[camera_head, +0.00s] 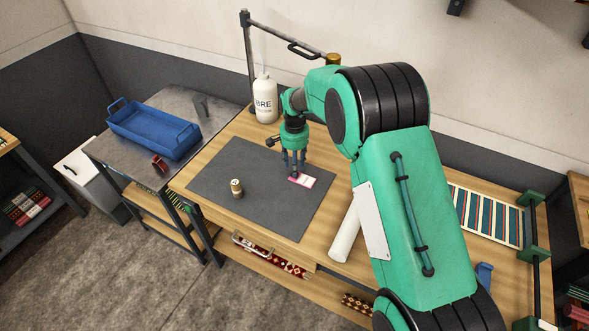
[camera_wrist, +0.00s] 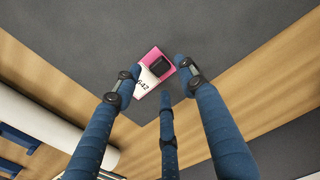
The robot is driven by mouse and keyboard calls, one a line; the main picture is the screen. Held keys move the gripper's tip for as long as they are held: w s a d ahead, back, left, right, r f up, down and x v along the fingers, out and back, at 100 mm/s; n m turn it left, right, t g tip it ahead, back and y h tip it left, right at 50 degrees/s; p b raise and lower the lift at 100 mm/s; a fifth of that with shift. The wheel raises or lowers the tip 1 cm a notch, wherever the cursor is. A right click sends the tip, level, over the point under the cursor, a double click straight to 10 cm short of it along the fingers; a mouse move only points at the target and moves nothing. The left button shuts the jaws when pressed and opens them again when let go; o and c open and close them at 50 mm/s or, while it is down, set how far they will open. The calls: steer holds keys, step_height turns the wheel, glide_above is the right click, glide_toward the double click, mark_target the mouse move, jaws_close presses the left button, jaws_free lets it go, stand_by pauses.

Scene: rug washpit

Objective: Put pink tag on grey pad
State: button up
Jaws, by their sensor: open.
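The pink tag (camera_head: 304,181), with a white label, lies flat on the grey pad (camera_head: 240,170) near the pad's right side. In the wrist view the tag (camera_wrist: 141,90) shows a dark square and printed digits, and the grey pad (camera_wrist: 230,30) spreads around it. My gripper (camera_head: 296,172) is right over the tag, pointing down, with its fingers spread. In the wrist view my gripper's fingertips (camera_wrist: 159,76) are apart on either side of the tag. The gripper is open and I see nothing held. Whether a fingertip touches the tag I cannot tell.
A small wooden spool-like piece (camera_head: 236,188) stands on the pad left of the tag. A white bottle (camera_head: 265,100) stands behind the pad. A white roll (camera_head: 346,230) lies to the right. A blue tray (camera_head: 152,130) sits on the metal side table.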

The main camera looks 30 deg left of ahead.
step_height(320, 180, up, 8)
steer(key=p, duration=0.1)
steer(key=shift+r, duration=0.2)
stand_by(0.7)
steer(key=shift+r, duration=0.1)
